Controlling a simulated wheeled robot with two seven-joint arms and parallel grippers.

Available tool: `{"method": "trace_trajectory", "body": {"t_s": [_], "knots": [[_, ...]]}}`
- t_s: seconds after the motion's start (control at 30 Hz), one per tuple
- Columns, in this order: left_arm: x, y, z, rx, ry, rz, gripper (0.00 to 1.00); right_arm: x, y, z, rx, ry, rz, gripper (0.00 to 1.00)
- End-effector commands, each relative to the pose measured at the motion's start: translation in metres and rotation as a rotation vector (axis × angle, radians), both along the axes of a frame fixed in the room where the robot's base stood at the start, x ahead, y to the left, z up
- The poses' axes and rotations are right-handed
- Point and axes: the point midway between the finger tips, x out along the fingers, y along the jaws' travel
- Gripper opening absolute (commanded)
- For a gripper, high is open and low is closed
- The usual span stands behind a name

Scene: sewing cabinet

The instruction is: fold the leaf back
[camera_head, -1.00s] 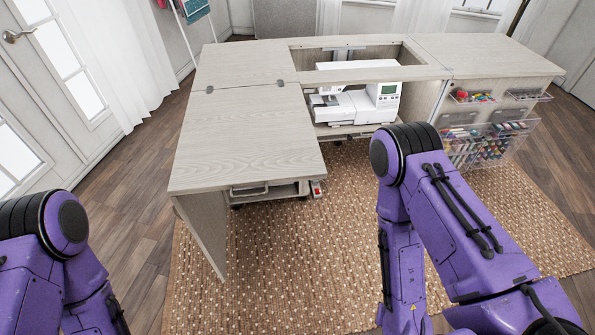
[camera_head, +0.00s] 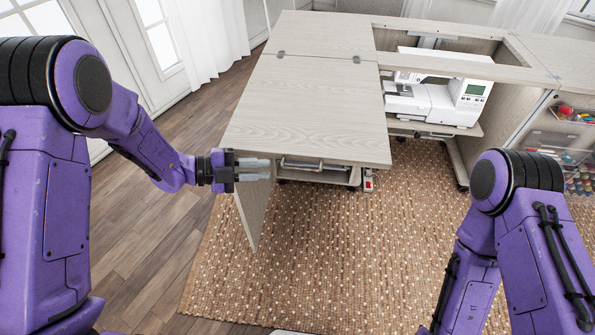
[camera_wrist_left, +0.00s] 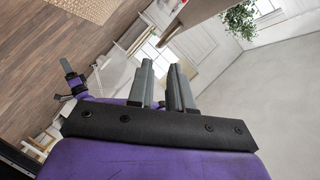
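The leaf (camera_head: 310,105) is a pale wood-grain panel lying flat and level, hinged along its far edge to the cabinet top (camera_head: 322,34). Two small dark hinges (camera_head: 356,59) show on the seam. A support panel (camera_head: 253,212) stands upright under its near left part. My left gripper (camera_head: 262,170) is at the leaf's near left edge, fingers pointing right, overlapping the edge in the picture; I cannot tell whether it touches. In the left wrist view its fingers (camera_wrist_left: 163,85) are a little apart with nothing between them.
A white sewing machine (camera_head: 440,88) sits in the cabinet opening right of the leaf. Clear bins (camera_head: 575,150) hang at the right. A woven rug (camera_head: 330,250) covers the floor in front; bare wood floor (camera_head: 165,235) lies to the left.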

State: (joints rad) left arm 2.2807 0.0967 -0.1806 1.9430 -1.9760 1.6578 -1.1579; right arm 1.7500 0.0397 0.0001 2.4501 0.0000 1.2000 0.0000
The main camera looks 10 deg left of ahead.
Motion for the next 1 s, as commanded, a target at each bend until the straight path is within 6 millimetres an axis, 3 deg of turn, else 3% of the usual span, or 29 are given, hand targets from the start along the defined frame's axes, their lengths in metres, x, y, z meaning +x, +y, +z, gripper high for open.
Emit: {"method": "trace_trajectory", "body": {"t_s": [0.3,0.5,0.8,0.83,0.9,1.0], "knots": [[0.02,-0.061,-0.014,0.002,0.002,-0.004,0.2,0.0,0.0,0.007,0.0,0.0,0.0,0.43],[0.03,-0.087,-0.021,0.001,0.004,0.0,0.2,0.0,0.0,0.008,0.0,0.0,0.0,0.43],[0.032,-0.092,-0.022,-0.001,0.005,0.002,0.2,0.0,0.0,0.008,0.0,0.0,0.0,0.43],[0.032,-0.092,-0.022,-0.001,0.005,0.002,0.17,0.0,0.0,0.008,0.0,0.0,0.0,0.43],[0.032,-0.092,-0.022,-0.001,0.005,0.002,0.0,0.0,0.0,0.008,0.0,0.0,0.0,0.43],[0.032,-0.092,-0.022,-0.001,0.005,0.002,0.0,0.0,0.0,0.008,0.0,0.0,0.0,0.43]]}}
